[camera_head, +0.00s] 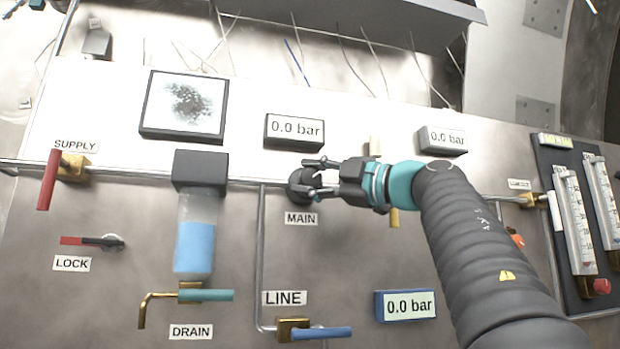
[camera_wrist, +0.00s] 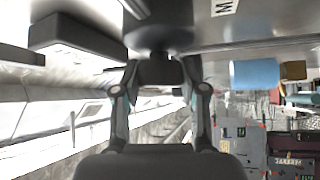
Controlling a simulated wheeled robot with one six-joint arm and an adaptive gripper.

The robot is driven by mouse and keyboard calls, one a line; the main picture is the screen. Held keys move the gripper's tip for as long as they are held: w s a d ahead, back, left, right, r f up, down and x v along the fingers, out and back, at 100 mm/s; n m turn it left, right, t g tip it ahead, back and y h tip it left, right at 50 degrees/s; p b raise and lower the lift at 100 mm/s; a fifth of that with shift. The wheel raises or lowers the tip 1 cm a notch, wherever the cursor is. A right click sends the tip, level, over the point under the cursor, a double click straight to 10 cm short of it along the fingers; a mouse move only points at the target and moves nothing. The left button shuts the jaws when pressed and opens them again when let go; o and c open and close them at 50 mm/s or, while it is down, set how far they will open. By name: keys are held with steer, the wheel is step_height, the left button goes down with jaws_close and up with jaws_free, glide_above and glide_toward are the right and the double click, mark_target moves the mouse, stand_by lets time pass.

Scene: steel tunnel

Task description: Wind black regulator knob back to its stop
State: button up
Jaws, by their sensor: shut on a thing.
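The black regulator knob (camera_head: 299,186) sits on the panel just above the MAIN label (camera_head: 301,219), in the middle of the head view. My gripper (camera_head: 318,178) reaches it from the right, with one finger above and one below. It is shut on the knob, whose near side is partly hidden by the fingers. In the wrist view the dark knob (camera_wrist: 158,35) is at the top centre, with my two fingers at its sides. The display (camera_head: 294,131) above the knob reads 0.0 bar. I cannot tell the knob's turn angle.
A red SUPPLY handle (camera_head: 49,180) and a red LOCK handle (camera_head: 75,241) are at left. A filter bowl with blue liquid (camera_head: 196,238) hangs left of the knob. The blue LINE handle (camera_head: 321,333) is below. Flow tubes (camera_head: 576,220) stand at right.

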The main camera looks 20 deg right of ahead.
stand_by(0.3)
steer(key=o, duration=1.2)
steer(key=shift+a, duration=0.1)
steer(key=shift+c, duration=0.2)
steer(key=v, duration=0.7)
steer(key=shift+s+d, duration=0.15)
steer(key=shift+d, duration=0.05)
steer(key=shift+f, duration=0.1)
